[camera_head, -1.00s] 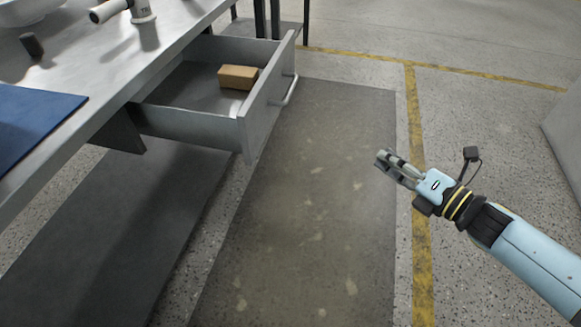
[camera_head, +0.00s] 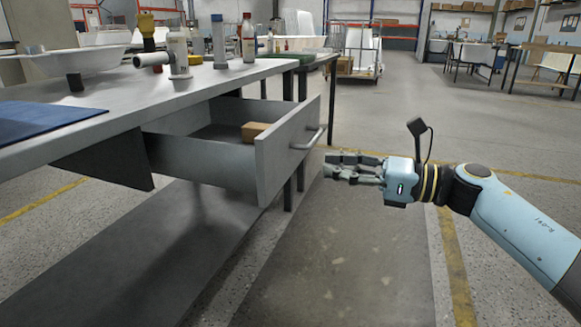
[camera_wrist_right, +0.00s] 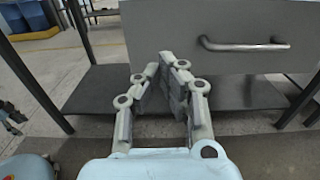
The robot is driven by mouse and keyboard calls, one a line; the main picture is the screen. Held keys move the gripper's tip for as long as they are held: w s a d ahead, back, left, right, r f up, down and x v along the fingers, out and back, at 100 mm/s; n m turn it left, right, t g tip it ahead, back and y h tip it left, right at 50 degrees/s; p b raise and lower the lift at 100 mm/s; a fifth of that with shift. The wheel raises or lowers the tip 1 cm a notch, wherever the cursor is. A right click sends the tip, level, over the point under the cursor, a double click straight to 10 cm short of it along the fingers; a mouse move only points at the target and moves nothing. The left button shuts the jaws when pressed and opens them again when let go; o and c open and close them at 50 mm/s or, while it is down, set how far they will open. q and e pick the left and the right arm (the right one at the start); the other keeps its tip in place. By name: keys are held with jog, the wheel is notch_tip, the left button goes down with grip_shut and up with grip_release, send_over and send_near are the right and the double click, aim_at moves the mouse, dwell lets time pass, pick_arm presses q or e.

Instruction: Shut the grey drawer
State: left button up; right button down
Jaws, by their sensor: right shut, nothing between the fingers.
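The grey drawer (camera_head: 285,150) is pulled out from under the workbench, with a small brown box (camera_head: 254,131) lying inside. Its bar handle (camera_head: 308,140) is on the front panel. In the right wrist view the drawer front (camera_wrist_right: 215,50) and its handle (camera_wrist_right: 245,45) stand just ahead, the handle up and to the right of the fingers. My right gripper (camera_head: 328,166) is shut and empty, in front of the drawer front and a little to its right in the head view, seemingly not touching it.
The workbench top (camera_head: 120,110) holds a white basin (camera_head: 75,60), a blue mat (camera_head: 40,118), a white pipe fitting (camera_head: 178,55) and several bottles. Bench legs stand behind the drawer. The floor to the right is open, with a wheeled cart (camera_head: 357,52) farther back.

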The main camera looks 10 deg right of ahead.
aim_at(277, 160)
pick_arm(q)
jog(key=r, duration=0.1)
jog(key=w+r, duration=0.1)
jog(key=b, duration=0.1)
jog(key=shift+w+d+r, duration=0.25)
jog(key=shift+d+r, duration=0.15)
pick_arm(e)
jog(key=x, duration=0.8)
jog(key=shift+w+a, duration=0.15)
jog(key=shift+w, duration=0.05)
